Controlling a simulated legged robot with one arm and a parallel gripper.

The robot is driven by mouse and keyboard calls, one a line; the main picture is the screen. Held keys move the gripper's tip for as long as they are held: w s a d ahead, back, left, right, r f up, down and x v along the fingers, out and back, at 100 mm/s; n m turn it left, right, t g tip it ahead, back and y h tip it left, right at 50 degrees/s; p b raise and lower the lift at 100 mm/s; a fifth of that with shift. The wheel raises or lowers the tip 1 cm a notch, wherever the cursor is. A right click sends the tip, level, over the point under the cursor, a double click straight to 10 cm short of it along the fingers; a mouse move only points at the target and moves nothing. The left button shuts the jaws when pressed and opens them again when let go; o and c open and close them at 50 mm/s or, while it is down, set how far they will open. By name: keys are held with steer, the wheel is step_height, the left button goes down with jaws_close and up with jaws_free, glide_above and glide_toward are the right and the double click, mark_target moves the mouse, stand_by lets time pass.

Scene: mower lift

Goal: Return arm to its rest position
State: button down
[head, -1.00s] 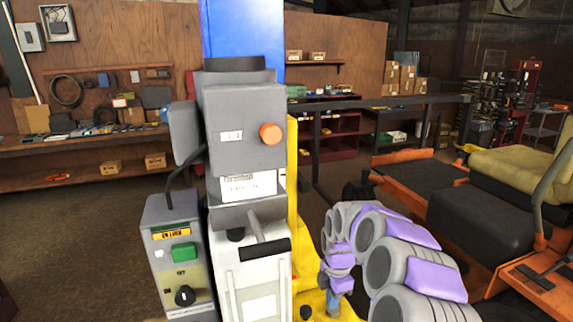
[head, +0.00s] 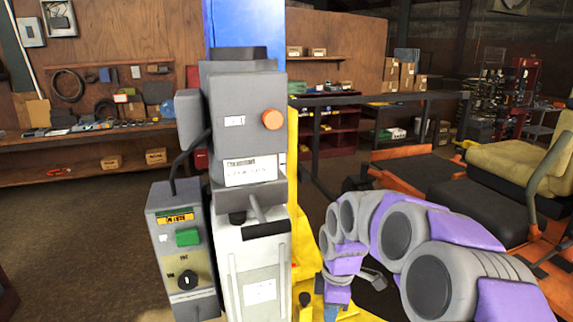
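My arm, with grey and purple links, reaches in from the lower right of the head view and bends down beside the lift. My gripper (head: 372,279) shows as a small dark grey part near the arm's far end, partly hidden by the links; its fingers are too small to tell apart.
An orange riding mower (head: 400,155) with a tan seat (head: 515,165) stands at the right. A yellow lift post (head: 292,180) rises behind the housing. A workbench (head: 90,140) with tools lines the back left wall. Brown floor is open at the left.

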steer(key=s+d+m+b, duration=0.1)
steer(key=s+m, duration=0.7)
steer(key=s, duration=0.8)
steer(key=s+d+m+g+b, duration=0.1)
steer(key=s+d+m+b, duration=0.1)
steer(key=s+m, duration=0.6)
steer(key=shift+s+d+f+m+h, duration=0.25)
steer(key=shift+s+f+m+h, duration=0.2)
steer(key=shift+s, duration=3.4)
steer(key=shift+a, duration=0.3)
steer(key=shift+d, duration=0.15)
